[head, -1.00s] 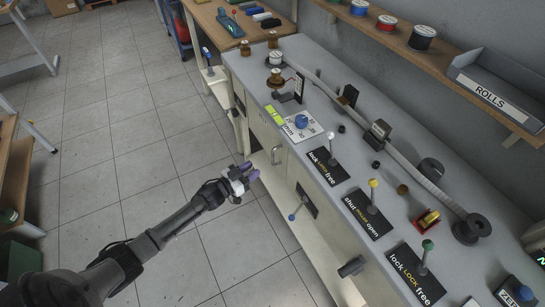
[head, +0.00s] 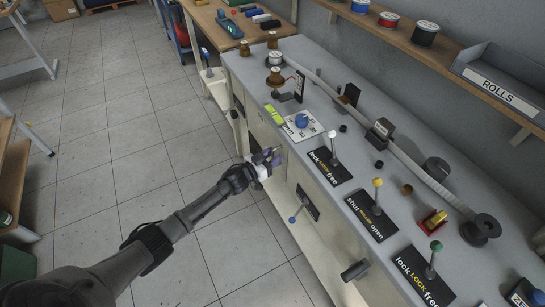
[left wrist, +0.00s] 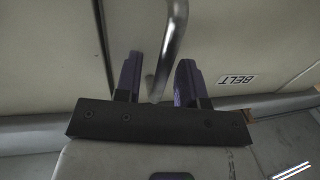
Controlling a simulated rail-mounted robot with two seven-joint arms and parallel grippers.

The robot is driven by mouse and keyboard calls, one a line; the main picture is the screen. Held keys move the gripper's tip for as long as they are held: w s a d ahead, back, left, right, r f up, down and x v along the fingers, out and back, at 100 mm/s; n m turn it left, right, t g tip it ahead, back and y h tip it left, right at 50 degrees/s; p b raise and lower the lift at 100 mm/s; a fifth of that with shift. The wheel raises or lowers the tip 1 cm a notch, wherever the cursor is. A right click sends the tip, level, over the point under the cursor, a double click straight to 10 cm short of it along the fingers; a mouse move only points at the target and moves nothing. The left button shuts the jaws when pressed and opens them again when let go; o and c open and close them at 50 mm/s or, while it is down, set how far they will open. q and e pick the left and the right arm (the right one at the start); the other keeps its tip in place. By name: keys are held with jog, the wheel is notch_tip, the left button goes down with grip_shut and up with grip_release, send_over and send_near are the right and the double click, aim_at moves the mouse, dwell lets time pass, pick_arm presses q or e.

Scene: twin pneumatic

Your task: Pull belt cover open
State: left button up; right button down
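The belt cover (left wrist: 255,40) is a cream panel on the front of the workbench, with a "BELT" label (left wrist: 238,80) that reads upside down in the left wrist view. A bent metal bar handle (left wrist: 172,45) stands out from the panel. My left gripper (left wrist: 158,75) is open, with its two purple fingers apart. The end of the handle shows between the fingers, and I see no firm contact. In the head view my left gripper (head: 272,156) is at the bench front and covers the handle. The cover looks closed. My right gripper is out of view.
The grey benchtop above holds several levers, such as a white-knobbed one (head: 332,134) and a yellow-knobbed one (head: 377,182). A blue-knobbed lever (head: 293,219) sticks out of the bench front below my gripper. The tiled floor (head: 140,150) to the left is clear.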

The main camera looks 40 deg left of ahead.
pick_arm(q)
grip_shut()
dwell(0.5)
